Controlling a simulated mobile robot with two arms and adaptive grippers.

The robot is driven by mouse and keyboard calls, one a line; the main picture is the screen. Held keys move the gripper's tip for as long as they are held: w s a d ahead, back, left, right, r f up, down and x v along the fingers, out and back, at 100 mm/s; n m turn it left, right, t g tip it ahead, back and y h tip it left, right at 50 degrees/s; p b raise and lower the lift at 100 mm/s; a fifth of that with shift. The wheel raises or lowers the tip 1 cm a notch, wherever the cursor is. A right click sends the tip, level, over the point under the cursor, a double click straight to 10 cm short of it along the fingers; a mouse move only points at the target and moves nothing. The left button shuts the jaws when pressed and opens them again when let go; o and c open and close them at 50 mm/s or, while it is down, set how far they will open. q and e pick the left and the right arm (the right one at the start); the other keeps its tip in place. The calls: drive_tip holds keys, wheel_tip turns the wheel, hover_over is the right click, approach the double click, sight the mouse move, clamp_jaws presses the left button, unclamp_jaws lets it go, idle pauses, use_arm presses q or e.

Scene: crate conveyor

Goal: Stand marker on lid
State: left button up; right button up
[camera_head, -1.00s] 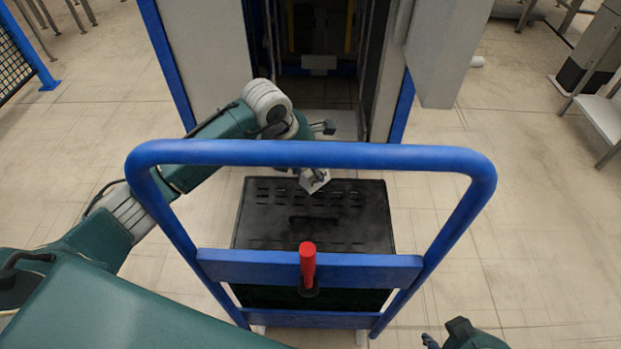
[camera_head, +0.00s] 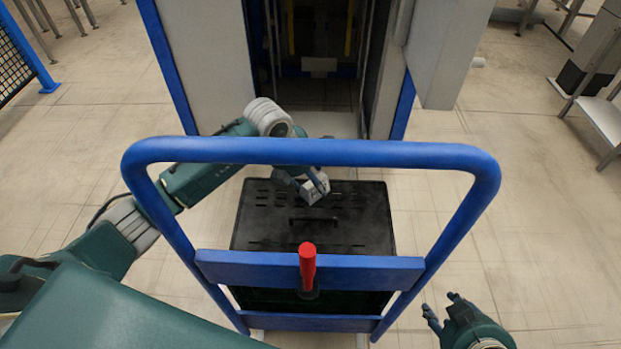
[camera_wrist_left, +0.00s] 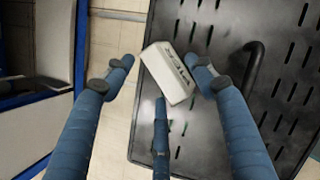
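The marker looks like a small pale grey block (camera_head: 314,190) with dark marks on one face. It is at the far part of the black slotted lid (camera_head: 270,228), beyond the lid's handle. In the left wrist view, the block (camera_wrist_left: 167,72) is between the spread fingers of my left gripper (camera_wrist_left: 160,66). A gap shows at one finger, and the other is close to the block's end; contact there is unclear. Whether the block's base is flat on the lid is hard to tell. My right gripper (camera_head: 443,305) is empty and open at the lower right.
A blue cart frame (camera_head: 310,152) stands between my head and the lid, with a red handle (camera_head: 307,265) on its crossbar. The lid handle (camera_wrist_left: 255,65) rises beside the block. A tall grey and blue structure (camera_head: 207,60) stands behind.

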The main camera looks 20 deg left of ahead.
use_arm(q)
drive_tip(key=shift+r, duration=0.15)
drive_tip(key=p+v, duration=0.1)
drive_tip(key=v, duration=0.5)
drive_tip(key=shift+r+p, duration=0.1)
drive_tip(key=shift+p, duration=0.25)
drive_tip(key=p+v, duration=0.1)
drive_tip(key=v, duration=0.4)
drive_tip(key=shift+s+a+r, duration=0.1)
drive_tip(key=shift+r, duration=0.25)
use_arm(e)
drive_tip(key=s+d+f+g+h, duration=0.1)
drive_tip(key=s+d+g, duration=0.1)
drive_tip(key=s, duration=0.6)
drive_tip(key=shift+d+f+g, duration=0.2)
drive_tip(key=shift+f+g, duration=0.05)
drive_tip(key=shift+g, duration=0.65)
